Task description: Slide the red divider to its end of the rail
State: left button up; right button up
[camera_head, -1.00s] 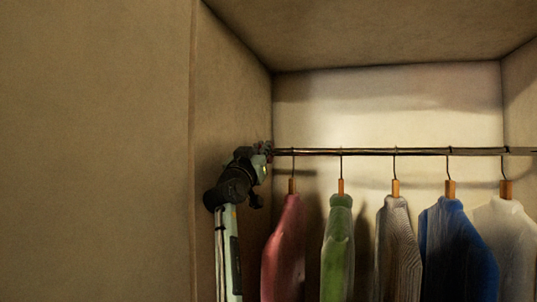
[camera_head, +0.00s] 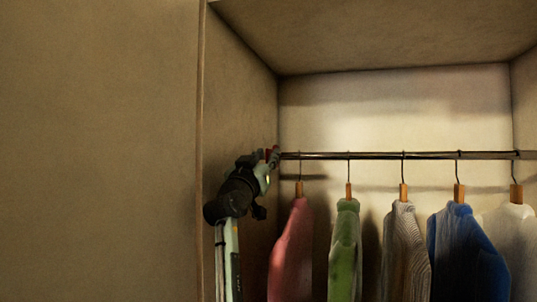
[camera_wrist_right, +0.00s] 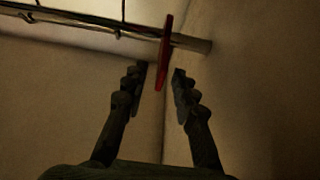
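The red divider (camera_wrist_right: 165,50) hangs on the rail (camera_wrist_right: 120,31) close to the rail's wall end in the right wrist view. In the head view, a small red bit of the divider (camera_head: 273,153) shows at the left end of the rail (camera_head: 400,155), mostly hidden by my gripper. My right gripper (camera_wrist_right: 160,77) is open, its two fingers on either side of the divider's lower end, with gaps visible on both sides. In the head view my right gripper (camera_head: 268,162) is at the rail's left end, by the side wall. My left gripper is out of view.
Several garments hang along the rail on wooden hangers. The pink one (camera_head: 292,250) is closest to my right arm, then the green one (camera_head: 345,250). The closet's left side wall (camera_head: 235,90) stands just beside my gripper and arm.

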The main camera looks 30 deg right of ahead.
jog(key=v, duration=0.9)
jog(key=shift+s+a, duration=0.15)
jog(key=shift+f, duration=0.1)
